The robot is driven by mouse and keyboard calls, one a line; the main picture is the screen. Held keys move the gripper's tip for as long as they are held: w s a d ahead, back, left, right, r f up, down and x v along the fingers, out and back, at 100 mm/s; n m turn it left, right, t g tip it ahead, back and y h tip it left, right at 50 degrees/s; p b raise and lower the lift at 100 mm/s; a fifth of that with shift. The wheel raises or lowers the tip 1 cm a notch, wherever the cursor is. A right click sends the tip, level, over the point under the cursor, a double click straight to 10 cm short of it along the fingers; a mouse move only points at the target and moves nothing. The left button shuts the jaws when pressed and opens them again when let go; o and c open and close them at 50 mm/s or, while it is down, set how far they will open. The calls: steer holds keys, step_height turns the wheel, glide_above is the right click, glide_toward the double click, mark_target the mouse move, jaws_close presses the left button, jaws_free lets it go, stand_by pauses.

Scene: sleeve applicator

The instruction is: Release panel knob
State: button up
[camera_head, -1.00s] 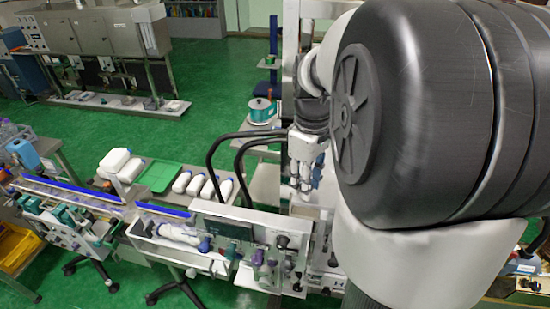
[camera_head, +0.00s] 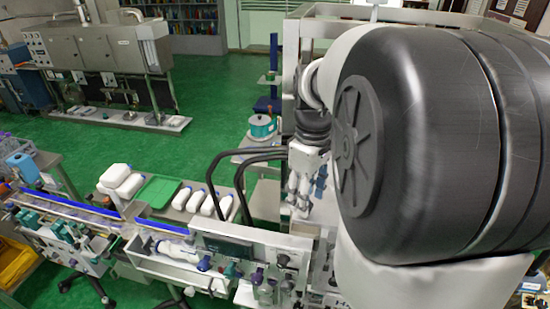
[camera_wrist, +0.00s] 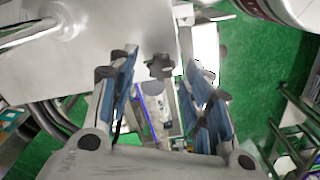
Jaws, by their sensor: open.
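A dark lobed knob (camera_wrist: 160,66) shows in the wrist view at the edge of a bare metal panel (camera_wrist: 90,62), in the gap between my fingertips. My gripper (camera_wrist: 161,62) is open, with one blue-padded finger on each side of the knob in the picture. I cannot tell whether either finger touches it. In the head view my gripper (camera_head: 299,198) points down beside the machine frame, behind the front control panel (camera_head: 235,245). I cannot pick out the same knob for certain in the head view.
The front panel carries several dark knobs (camera_head: 283,260). White bottles (camera_head: 198,201) and a green tray (camera_head: 158,191) stand left of my gripper. Black curved tubes (camera_head: 245,170) rise close to its left. A conveyor (camera_head: 70,205) runs off to the left.

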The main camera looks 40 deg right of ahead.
step_height(320, 180, up, 11)
steer(key=shift+f, duration=0.15)
stand_by(0.5)
